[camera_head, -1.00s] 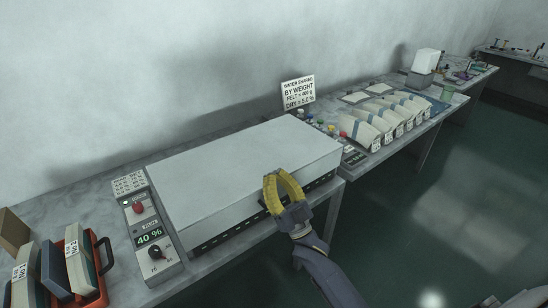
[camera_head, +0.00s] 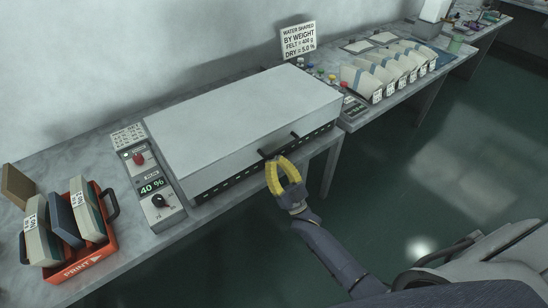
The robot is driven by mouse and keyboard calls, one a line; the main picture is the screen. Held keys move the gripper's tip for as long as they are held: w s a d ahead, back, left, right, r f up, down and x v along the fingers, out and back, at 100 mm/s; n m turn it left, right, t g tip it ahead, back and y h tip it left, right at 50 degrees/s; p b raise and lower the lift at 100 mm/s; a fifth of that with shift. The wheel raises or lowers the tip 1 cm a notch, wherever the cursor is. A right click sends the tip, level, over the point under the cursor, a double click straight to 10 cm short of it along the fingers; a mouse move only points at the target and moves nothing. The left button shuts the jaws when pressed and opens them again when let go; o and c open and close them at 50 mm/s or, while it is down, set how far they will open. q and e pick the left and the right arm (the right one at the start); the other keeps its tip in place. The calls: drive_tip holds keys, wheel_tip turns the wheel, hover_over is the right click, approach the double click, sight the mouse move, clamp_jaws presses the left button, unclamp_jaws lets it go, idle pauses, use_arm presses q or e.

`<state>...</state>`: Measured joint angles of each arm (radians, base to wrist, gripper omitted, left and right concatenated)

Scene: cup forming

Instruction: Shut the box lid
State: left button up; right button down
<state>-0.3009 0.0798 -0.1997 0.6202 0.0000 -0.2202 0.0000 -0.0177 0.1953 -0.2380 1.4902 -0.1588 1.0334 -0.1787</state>
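The box (camera_head: 240,131) is a long grey-white case on the bench, and its flat lid lies level over the body with a dark slotted strip along the front below it. A dark bar handle (camera_head: 280,145) sticks out from the lid's front edge. My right gripper (camera_head: 283,164), with yellow fingers, is just in front of the handle and below it. The fingers curve with a dark gap between them, so it looks open, with nothing seen held. Whether a fingertip touches the box front cannot be told. My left gripper is not in view.
A control panel (camera_head: 151,186) reading 40 % stands left of the box. An orange tray (camera_head: 82,266) with several upright blocks is at far left. Several labelled pale packs (camera_head: 362,83) and a sign (camera_head: 298,39) are at the right and back. Floor is clear in front.

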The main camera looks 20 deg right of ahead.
drive_tip(key=shift+r, duration=0.2)
